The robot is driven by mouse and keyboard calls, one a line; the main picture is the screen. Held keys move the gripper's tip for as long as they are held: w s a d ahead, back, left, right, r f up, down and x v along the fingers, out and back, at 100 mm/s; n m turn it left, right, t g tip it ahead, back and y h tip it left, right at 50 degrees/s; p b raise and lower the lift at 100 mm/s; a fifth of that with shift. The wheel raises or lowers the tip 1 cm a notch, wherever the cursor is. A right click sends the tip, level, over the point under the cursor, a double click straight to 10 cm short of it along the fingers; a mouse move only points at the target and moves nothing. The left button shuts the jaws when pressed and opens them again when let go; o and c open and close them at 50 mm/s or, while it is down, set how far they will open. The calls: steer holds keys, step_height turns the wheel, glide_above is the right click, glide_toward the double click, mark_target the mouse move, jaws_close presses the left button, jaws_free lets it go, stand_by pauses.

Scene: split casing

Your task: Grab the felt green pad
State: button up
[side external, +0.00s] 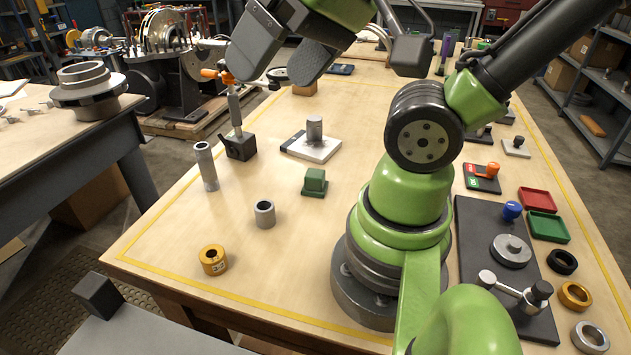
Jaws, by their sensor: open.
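A small dark green pad (314,190) with a green block-shaped grip on top lies flat on the wooden table, near the middle of the side external view. Its surface looks matte. My gripper (272,72) is at the top of the view, above and to the left of the pad and well apart from it. Its two grey fingers are spread, with nothing seen between them. The pad is not covered by anything.
A white plate with a grey cylinder (315,145) is behind the pad. A grey ring (265,213), an upright tube (206,166), a black block with a rod (238,146) and a brass ring (213,260) stand leftward. A green tray (547,226) lies right.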

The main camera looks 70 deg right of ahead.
steer(key=m+g+h, duration=0.2)
steer(key=m+g, duration=0.5)
steer(key=m, duration=2.4)
glide_above(315, 173)
steer(key=f, duration=2.1)
steer(key=shift+w, duration=0.2)
step_height(315, 173, down, 4)
steer(key=shift+f, duration=0.1)
steer(key=shift+s+f, duration=0.2)
steer(key=shift+f, duration=2.75)
